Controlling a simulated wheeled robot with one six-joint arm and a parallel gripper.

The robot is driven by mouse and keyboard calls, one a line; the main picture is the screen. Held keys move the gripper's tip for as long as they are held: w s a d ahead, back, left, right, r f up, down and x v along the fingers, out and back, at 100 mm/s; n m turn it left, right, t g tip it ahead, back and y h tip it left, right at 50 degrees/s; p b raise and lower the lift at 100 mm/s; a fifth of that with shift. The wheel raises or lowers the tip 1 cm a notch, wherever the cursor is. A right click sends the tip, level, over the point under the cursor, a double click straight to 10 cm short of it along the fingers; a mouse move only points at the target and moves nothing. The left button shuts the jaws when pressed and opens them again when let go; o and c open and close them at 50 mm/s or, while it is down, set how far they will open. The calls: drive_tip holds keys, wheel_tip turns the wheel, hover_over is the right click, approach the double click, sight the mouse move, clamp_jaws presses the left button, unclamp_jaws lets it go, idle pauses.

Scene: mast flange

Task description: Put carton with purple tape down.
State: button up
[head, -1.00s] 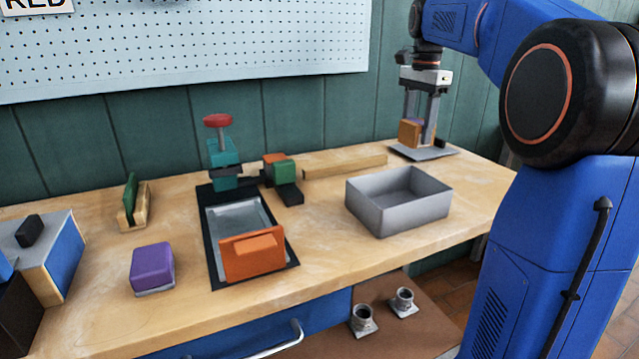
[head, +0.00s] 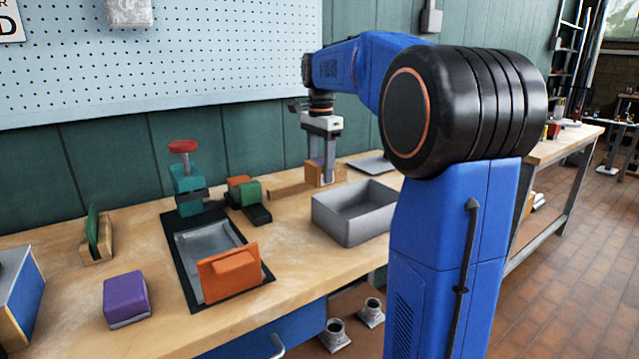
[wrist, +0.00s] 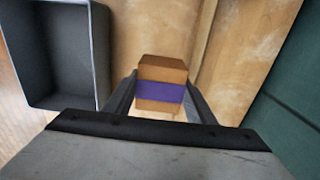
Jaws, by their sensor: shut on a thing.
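The carton with purple tape (head: 314,179) is a small brown box near the back of the workbench, left of a grey plate. In the wrist view the carton (wrist: 162,71) sits between the two fingers, with the purple band across its middle. My gripper (head: 322,178) points down and is shut on the carton; it also shows in the wrist view (wrist: 160,100). I cannot tell whether the carton's underside touches the bench (head: 180,325).
A grey open bin (head: 345,232) stands in front of the carton. A wooden strip (head: 288,189) lies beside it, and the flat grey plate (head: 372,165) is to its right. A teal clamp (head: 187,190), black-edged tray (head: 180,265) and purple block (head: 126,298) are further left.

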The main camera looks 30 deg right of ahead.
sight(321, 182)
drive_tip(key=shift+d+f, duration=0.1)
drive_tip(key=shift+f, duration=1.95)
drive_tip(key=shift+f, duration=0.15)
drive_tip(key=o, duration=0.9)
drive_tip(key=shift+o, duration=0.2)
wheel_tip(321, 182, up, 12)
drive_tip(key=shift+r, duration=0.2)
drive_tip(key=shift+s, duration=0.1)
